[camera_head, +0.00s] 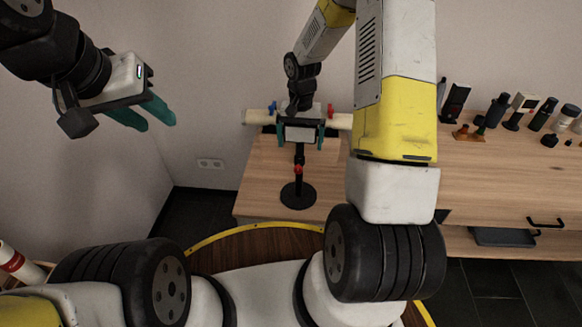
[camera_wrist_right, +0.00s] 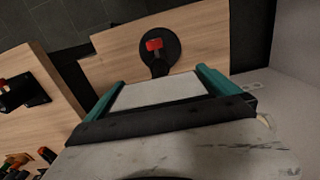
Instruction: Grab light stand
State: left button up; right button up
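The light stand has a round black base (camera_head: 298,195), a thin black pole with a red knob (camera_head: 298,169) and a pale head partly covered by my right gripper. My right gripper (camera_head: 301,134) is over the stand's head, its teal fingers spread and pointing down. In the right wrist view, a pale flat surface (camera_wrist_right: 160,91) fills the gap between the fingertips; I cannot tell whether they press on it. The base (camera_wrist_right: 172,36) and red knob (camera_wrist_right: 153,44) show beyond it. My left gripper (camera_head: 142,112) is open and empty, high at the left, away from the stand.
The stand is on a wooden table (camera_head: 262,180) against the wall. A cream bar (camera_head: 259,117) with blue and red clamps lies behind my right gripper. A wooden counter (camera_head: 490,165) at right holds several bottles and small devices. The space below my left gripper looks clear.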

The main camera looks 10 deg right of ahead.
jog(key=c, duration=1.8)
jog(key=shift+o, duration=0.2)
jog(key=shift+r, duration=0.2)
